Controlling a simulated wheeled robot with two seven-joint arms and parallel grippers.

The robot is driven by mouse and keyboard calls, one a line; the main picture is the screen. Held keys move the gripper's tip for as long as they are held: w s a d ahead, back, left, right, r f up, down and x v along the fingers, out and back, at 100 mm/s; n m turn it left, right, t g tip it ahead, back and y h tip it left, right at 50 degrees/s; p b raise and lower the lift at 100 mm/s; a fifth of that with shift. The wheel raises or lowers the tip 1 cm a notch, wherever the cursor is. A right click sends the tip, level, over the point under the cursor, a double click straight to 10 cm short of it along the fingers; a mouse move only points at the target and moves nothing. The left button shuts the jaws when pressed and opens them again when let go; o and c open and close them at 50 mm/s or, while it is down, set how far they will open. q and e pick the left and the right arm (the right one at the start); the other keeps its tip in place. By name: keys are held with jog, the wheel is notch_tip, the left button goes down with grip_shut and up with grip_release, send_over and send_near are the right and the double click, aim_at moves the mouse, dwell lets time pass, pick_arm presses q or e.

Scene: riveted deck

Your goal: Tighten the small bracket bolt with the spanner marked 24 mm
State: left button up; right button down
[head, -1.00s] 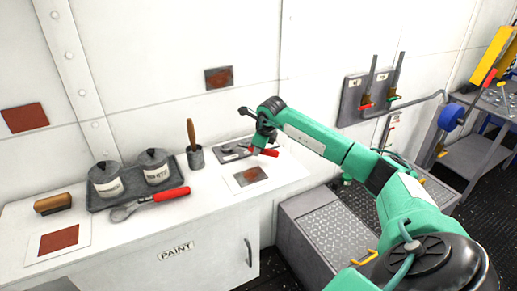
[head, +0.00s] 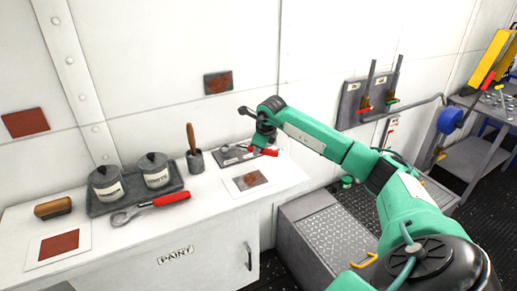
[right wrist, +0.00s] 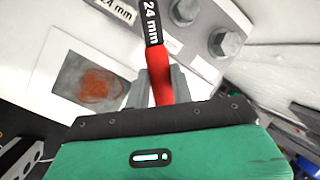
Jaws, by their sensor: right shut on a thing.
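My right gripper (head: 264,143) is shut on the red handle of a spanner (right wrist: 160,75), above the back of the white counter. In the right wrist view the handle's dark band reads "24 mm"; the spanner's head lies beyond the top edge. A grey bracket plate (head: 236,155) lies by the gripper. In the right wrist view two hex bolts show on grey metal: one whole bolt (right wrist: 225,43) and one cut by the top edge (right wrist: 215,4). I cannot tell whether the spanner touches a bolt. My left gripper is not in view.
Another red-handled spanner (head: 150,207) lies on the counter (head: 115,245), before a tray (head: 101,207) with two pots. A brush cup (head: 195,159), a wooden-backed brush (head: 53,207) and rust-patch cards (head: 247,182) are near. A treaded step (head: 325,240) stands right of the counter.

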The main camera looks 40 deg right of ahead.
jog(key=shift+r+p, duration=0.85)
jog(key=shift+r, duration=0.7)
